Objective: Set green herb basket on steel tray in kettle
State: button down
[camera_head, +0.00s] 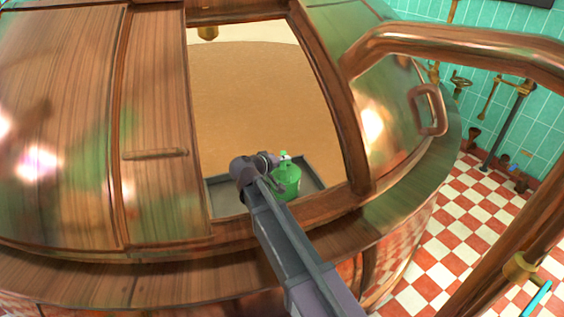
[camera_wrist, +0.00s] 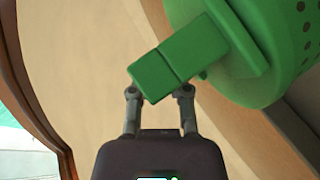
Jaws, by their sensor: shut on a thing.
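The green herb basket (camera_head: 287,182) is inside the copper kettle (camera_head: 158,100), seen through its open hatch. It is a green cylinder with small holes, large at the upper right of the wrist view (camera_wrist: 285,45). My gripper (camera_wrist: 158,91) is shut on the basket's block-like green handle, which sticks out from its side. In the head view my arm reaches in through the hatch from the front. The grey steel tray (camera_head: 226,204) lies just inside the hatch's lower edge. The basket appears over or on it; I cannot tell whether they touch. The basket and my arm hide part of the tray.
The copper hatch frame (camera_head: 330,95) closely surrounds my arm's way in. A thick copper pipe (camera_head: 450,42) curves at the right. Behind the tray, the tan inside of the kettle is clear.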

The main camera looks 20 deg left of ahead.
jog(key=c, duration=0.6)
grip_release()
jog(key=shift+s+a+r+p, duration=0.15)
jog(key=shift+s+r+p, duration=0.15)
jog(key=shift+s+p, duration=0.05)
jog(key=p+v, duration=0.4)
jog(key=v, duration=0.7)
jog(key=shift+a, duration=0.1)
